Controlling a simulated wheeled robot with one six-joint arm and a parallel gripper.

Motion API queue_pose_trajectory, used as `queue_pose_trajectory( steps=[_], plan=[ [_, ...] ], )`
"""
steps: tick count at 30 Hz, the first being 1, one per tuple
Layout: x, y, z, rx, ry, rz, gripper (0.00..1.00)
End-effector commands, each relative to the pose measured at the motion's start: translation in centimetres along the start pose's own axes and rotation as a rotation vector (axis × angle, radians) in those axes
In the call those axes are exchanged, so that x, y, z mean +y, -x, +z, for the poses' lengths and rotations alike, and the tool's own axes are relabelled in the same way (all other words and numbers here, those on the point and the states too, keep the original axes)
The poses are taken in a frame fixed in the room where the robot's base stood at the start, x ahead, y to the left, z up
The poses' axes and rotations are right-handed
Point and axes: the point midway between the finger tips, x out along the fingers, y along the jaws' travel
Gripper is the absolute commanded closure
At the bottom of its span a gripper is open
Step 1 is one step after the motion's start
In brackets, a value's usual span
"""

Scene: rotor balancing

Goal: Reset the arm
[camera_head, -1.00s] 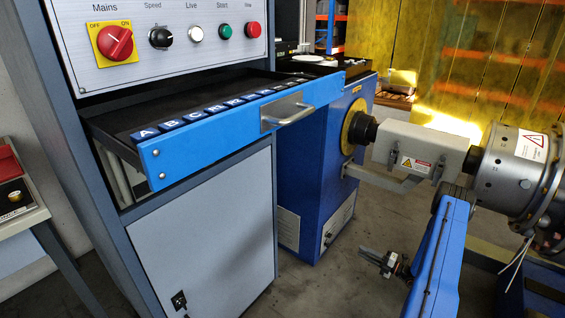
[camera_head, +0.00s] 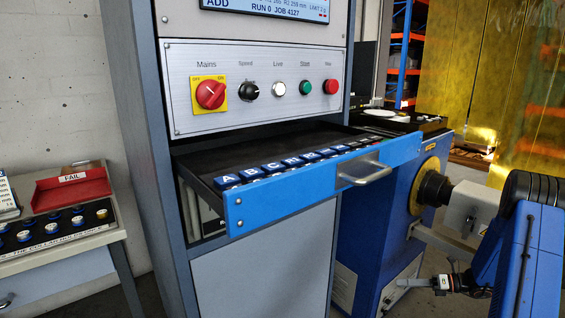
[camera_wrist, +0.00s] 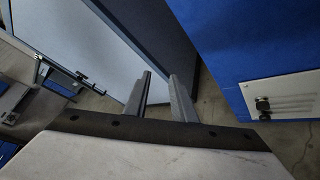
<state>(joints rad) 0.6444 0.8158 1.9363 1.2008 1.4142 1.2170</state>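My blue arm (camera_head: 528,255) reaches down at the right edge of the head view. My gripper (camera_head: 402,283) shows small and low there, left of the arm and in front of the blue machine base. In the wrist view the two grey fingers of my gripper (camera_wrist: 160,80) stand apart with a gap between them. Nothing is held between them, and the floor and a grey cabinet side show beyond.
An open blue-fronted drawer (camera_head: 290,195) with lettered blocks juts from the grey cabinet below the control panel (camera_head: 255,85). The blue machine (camera_head: 375,225) stands right of it. A side table with a red FAIL tray (camera_head: 72,190) is at left.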

Motion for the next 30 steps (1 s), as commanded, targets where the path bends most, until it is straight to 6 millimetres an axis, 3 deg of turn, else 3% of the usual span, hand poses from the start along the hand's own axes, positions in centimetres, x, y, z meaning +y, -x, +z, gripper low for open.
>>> queue_pose_trajectory(
  steps=[1, 6, 14, 30],
  plan=[
    [1.8, -0.4, 0.7, 0.034, 0.052, 0.0, 0.77],
    [7.1, -1.5, 1.9, 0.152, 0.228, 0.006, 0.77],
    [15.2, -2.7, 2.6, 0.325, 0.501, 0.025, 0.77],
    [30.0, -3.3, 0.7, 0.671, 1.079, 0.097, 0.77]
  ],
)
